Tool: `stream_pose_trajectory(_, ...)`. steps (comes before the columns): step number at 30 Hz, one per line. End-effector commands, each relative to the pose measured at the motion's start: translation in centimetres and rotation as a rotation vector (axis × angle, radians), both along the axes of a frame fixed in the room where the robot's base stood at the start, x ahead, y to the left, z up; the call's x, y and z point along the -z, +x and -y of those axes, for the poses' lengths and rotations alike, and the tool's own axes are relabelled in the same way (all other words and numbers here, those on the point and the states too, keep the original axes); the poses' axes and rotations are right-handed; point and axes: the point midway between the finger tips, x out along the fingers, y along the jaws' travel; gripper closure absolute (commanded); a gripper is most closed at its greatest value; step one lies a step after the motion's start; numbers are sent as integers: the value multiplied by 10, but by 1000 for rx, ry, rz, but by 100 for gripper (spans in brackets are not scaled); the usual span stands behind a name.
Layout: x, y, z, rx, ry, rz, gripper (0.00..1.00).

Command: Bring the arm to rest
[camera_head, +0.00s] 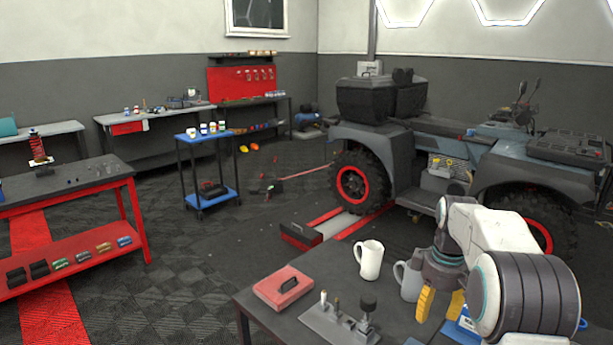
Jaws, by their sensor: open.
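My arm reaches in from the lower right over the near dark table (262,318). My gripper (440,305) points down with two yellow fingers spread apart, open, with nothing seen between them. It is to the right of a white mug (369,260) and just in front of a grey mug (408,280), which my gripper and wrist partly cover. I cannot tell whether a finger touches the table.
A red case (283,287) and a grey holder with upright pieces (340,322) stand on the near table. A blue item (462,328) lies by my gripper. A quad bike (450,150) stands behind. A blue cart (206,134) and red bench (70,262) stand left, with open floor between.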

Motion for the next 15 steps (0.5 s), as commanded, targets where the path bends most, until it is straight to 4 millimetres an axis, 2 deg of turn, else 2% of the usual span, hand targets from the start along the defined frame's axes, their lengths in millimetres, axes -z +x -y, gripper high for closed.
stream_pose_trajectory(2,7,1,0,111,4,11,51)
stream_pose_trajectory(5,29,-11,-3,258,16,-18,51)
stream_pose_trajectory(9,60,-43,-10,433,25,-88,51)
stream_pose_trajectory(15,66,-98,-26,604,23,-127,51)
